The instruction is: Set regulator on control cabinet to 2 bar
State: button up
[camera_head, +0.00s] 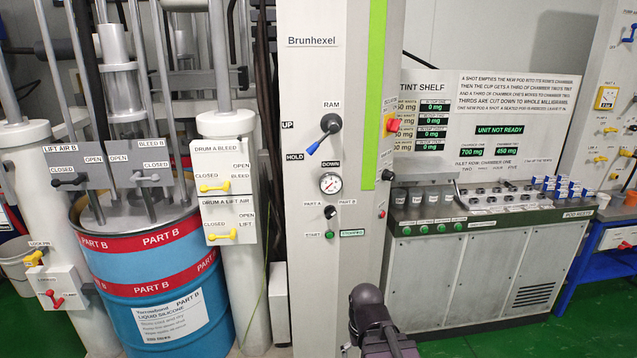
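The control cabinet (305,120) is a tall light-grey column marked "Brunhexel", in the middle of the head view. A round white pressure gauge (331,183) sits on its front below the "DOWN" label; its needle is too small to read. A black knob (330,212) sits below the gauge between the labels "PART A" and "PART B". Another small dark knob (387,174) is on the cabinet's right side face. I cannot tell which knob is the regulator. A dark part of my arm shows at the bottom centre, below and in front of the cabinet. My gripper's fingers do not show.
A RAM lever (324,132) with a blue handle is above the gauge. A red-and-yellow switch (393,125) is on the cabinet's right. A green button (329,235) is low on the front. A blue drum (160,275) stands left, a tint shelf bench (440,285) right. Green floor shows at right.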

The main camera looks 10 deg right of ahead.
aim_at(388, 175)
jog(key=k, duration=0.65)
jog(key=u, duration=0.2)
jog(key=i, duration=1.5)
jog(key=z, duration=0.25)
